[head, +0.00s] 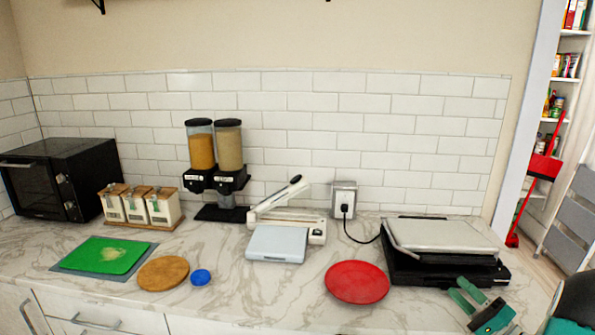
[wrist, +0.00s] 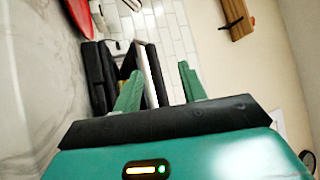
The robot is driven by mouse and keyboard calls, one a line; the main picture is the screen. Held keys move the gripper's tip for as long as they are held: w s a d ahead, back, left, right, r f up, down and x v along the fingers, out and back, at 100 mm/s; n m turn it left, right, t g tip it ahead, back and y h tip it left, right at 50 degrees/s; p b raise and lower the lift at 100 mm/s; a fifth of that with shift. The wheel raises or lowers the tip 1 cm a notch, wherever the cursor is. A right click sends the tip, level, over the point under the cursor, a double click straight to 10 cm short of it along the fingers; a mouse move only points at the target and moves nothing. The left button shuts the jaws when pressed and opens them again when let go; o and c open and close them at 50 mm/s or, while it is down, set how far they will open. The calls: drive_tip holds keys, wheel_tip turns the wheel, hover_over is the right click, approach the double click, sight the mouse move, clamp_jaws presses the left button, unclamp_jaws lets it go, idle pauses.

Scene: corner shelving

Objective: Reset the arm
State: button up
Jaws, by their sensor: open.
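My gripper (head: 476,301) shows at the lower right of the head view, in front of the black contact grill (head: 445,265). Its two green fingers are apart with nothing between them. In the wrist view my gripper (wrist: 160,88) is also open and empty, its fingers pointing towards the grill (wrist: 100,75) and the tiled wall. I cannot tell how high the gripper is above the counter.
A red plate (head: 357,282) lies left of the grill on the marble counter (head: 250,303). A white scale (head: 277,244), dispensers (head: 214,160), canisters (head: 140,205), a black oven (head: 60,178), a green board (head: 104,255) and a wooden board (head: 163,273) stand further left.

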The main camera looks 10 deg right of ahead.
drive_tip(key=s+a+r+n+g+y, duration=0.1)
drive_tip(key=s+a+r+n+g, duration=0.1)
drive_tip(key=a+g, duration=0.5)
drive_tip(key=s+a+r+n+g+y, duration=0.1)
drive_tip(key=a+r+n+g, duration=0.15)
drive_tip(key=a, duration=0.85)
drive_tip(key=s+a+r+n+g+y, duration=0.1)
drive_tip(key=s+a+n+g, duration=0.1)
drive_tip(key=a+g, duration=0.5)
drive_tip(key=s+a+r+n+t+h, duration=0.1)
drive_tip(key=s+a+n+h, duration=0.1)
drive_tip(key=s+h, duration=0.4)
drive_tip(key=s+a+r+n+t+h, duration=0.1)
drive_tip(key=s+a+n+h, duration=0.1)
drive_tip(key=s+a+h, duration=0.2)
drive_tip(key=s+h, duration=0.2)
drive_tip(key=s, duration=0.2)
drive_tip(key=shift+a+r+h, duration=0.25)
drive_tip(key=shift+r+h, duration=0.05)
drive_tip(key=shift+r, duration=0.05)
drive_tip(key=shift+s+d+t, duration=0.1)
drive_tip(key=shift+s+t, duration=0.05)
drive_tip(key=shift+t, duration=0.1)
